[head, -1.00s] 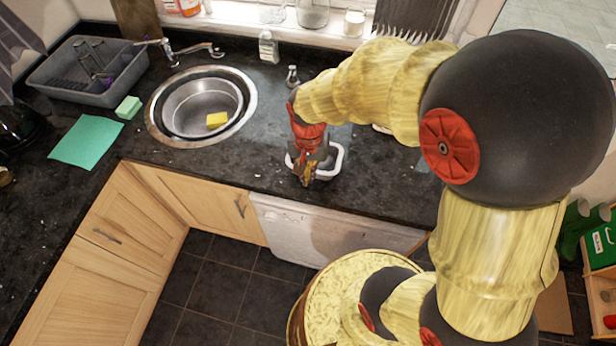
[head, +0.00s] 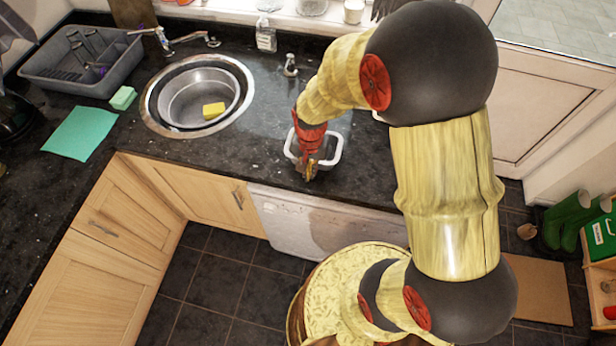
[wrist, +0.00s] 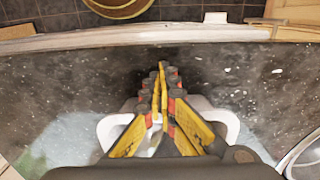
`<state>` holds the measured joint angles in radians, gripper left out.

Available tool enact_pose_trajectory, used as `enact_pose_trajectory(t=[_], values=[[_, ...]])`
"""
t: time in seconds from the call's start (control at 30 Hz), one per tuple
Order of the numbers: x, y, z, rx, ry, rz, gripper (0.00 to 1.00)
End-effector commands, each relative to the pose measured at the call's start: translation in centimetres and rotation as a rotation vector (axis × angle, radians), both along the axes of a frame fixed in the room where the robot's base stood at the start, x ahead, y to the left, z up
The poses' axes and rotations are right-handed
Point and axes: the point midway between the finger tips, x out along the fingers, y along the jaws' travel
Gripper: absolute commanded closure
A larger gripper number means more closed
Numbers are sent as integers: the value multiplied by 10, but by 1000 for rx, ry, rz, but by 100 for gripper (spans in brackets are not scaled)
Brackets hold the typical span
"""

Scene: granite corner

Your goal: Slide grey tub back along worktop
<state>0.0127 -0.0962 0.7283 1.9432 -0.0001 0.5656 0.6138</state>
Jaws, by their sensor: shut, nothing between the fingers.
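The grey tub (head: 333,160), a small open tub with a pale rim and a dark grey inside, stands on the dark speckled worktop (head: 245,165), right of the sink. My gripper (head: 308,175) is shut and empty. It reaches down over the tub's near left part, with its tips at the near rim. In the wrist view, the pale rim shows on both sides of my gripper (wrist: 162,68), and the tips point past the tub toward the worktop's front edge. My fingers hide the middle of the tub, and I cannot tell whether they touch it.
A round sink (head: 180,130) with a yellow sponge (head: 213,110) lies to the left. A small metal fitting (head: 290,66) and a clear bottle (head: 266,36) stand behind, toward the windowsill. A grey dish rack (head: 95,88) sits at far left. Worktop behind the tub looks bare.

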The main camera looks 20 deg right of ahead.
Motion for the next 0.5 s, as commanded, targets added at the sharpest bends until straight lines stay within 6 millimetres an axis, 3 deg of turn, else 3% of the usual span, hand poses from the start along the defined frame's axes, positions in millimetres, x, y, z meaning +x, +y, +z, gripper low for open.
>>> enact_pose_trajectory(t=[0.5], values=[[7, -5, 0, 1, 1, -1, 100]])
